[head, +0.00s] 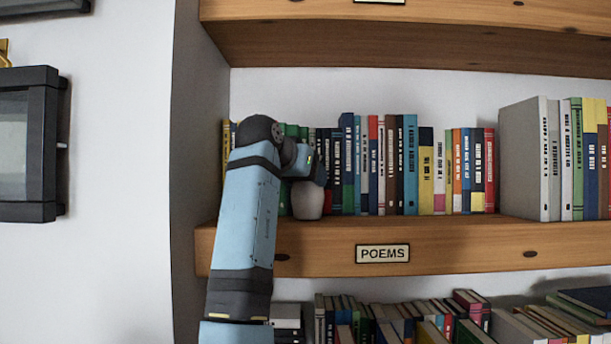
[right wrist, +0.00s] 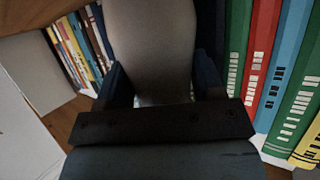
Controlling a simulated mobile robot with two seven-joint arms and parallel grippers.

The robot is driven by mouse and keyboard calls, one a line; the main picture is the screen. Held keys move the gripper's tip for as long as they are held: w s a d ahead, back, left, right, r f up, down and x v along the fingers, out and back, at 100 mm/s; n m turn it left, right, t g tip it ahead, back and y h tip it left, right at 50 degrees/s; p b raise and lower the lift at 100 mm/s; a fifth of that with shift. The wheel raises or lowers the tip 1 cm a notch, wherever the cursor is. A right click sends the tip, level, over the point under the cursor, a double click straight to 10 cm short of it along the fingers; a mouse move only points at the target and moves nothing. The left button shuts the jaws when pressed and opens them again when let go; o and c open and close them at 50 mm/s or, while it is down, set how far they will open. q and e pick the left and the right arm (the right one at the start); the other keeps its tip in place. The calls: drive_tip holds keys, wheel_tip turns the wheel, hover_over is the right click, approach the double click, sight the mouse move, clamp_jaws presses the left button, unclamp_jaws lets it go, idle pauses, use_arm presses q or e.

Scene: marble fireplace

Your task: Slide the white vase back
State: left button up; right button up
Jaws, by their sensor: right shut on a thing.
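The white vase (head: 307,201) stands upright at the left part of the shelf marked POEMS, in front of the row of books. Its upper part is hidden behind my right gripper (head: 310,172) in the head view. In the right wrist view the vase (right wrist: 153,45) fills the space between the two dark fingers of my right gripper (right wrist: 158,80), which is shut on it. My left gripper is in neither view.
The wooden shelf (head: 450,233) has a row of upright books (head: 380,165) close behind and right of the vase. A white side wall (head: 200,130) bounds it at left. Another shelf board (head: 420,40) is above. Front shelf room right of the vase is clear.

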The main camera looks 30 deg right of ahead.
drive_tip(key=shift+f, duration=0.2)
drive_tip(key=o, duration=1.2)
drive_tip(key=shift+w+f, duration=0.1)
drive_tip(key=shift+w, duration=0.1)
drive_tip(key=shift+s, duration=0.1)
drive_tip(key=shift+r, duration=0.25)
drive_tip(key=shift+s+a+r, duration=0.1)
drive_tip(key=shift+a, duration=0.1)
drive_tip(key=shift+b+v, duration=1.5)
drive_tip(key=shift+v, duration=5.1)
